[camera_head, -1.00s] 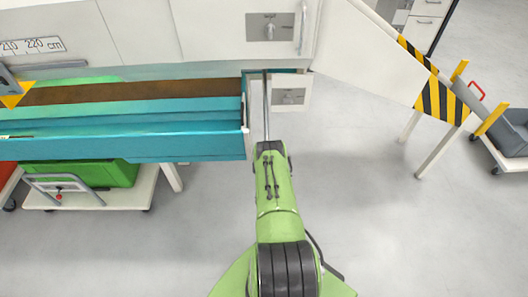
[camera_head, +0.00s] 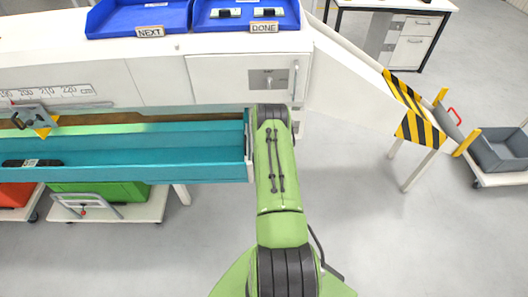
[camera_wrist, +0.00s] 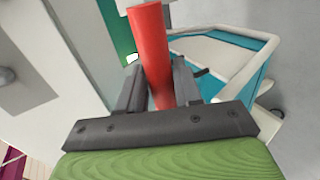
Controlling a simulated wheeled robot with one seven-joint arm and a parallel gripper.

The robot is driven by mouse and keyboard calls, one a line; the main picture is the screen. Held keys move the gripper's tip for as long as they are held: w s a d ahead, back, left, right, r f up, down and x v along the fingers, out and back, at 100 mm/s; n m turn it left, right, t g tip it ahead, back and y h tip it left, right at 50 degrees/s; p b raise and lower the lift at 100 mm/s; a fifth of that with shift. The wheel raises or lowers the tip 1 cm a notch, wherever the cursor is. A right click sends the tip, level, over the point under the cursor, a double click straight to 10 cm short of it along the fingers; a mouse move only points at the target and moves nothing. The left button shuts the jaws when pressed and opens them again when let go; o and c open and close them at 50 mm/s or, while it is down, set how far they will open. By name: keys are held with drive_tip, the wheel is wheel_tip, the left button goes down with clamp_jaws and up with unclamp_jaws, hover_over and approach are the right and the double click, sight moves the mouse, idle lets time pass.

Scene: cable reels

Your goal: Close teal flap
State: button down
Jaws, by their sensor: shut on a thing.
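The teal flap (camera_head: 150,165) is a long panel along the machine's front in the head view, tilted outward below a narrow brown strip (camera_head: 155,127). My gripper (camera_wrist: 158,85) is shut on a red bar (camera_wrist: 150,45) in the wrist view. In the head view my green arm reaches up beside the flap's right end and hides the gripper.
Blue trays labelled NEXT (camera_head: 140,14) and DONE (camera_head: 245,14) stand on top of the machine. A white chute with black-yellow stripes (camera_head: 420,130) slopes down at the right. Carts (camera_head: 105,205) stand below the flap.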

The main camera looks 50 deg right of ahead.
drive_tip(key=shift+w+d+r, duration=0.1)
drive_tip(key=shift+d+r, duration=0.05)
drive_tip(key=shift+r, duration=0.6)
drive_tip(key=shift+w+d+r+p, duration=0.15)
drive_tip(key=shift+r+p, duration=0.1)
drive_tip(key=shift+p, duration=0.05)
drive_tip(key=shift+w+d+r, duration=0.1)
drive_tip(key=shift+r, duration=0.05)
drive_tip(key=c, duration=0.9)
unclamp_jaws()
drive_tip(key=shift+c, duration=0.2)
drive_tip(key=p+v, duration=0.8)
drive_tip(key=v, duration=0.7)
drive_tip(key=shift+s+a, duration=0.25)
drive_tip(key=shift+s, duration=0.1)
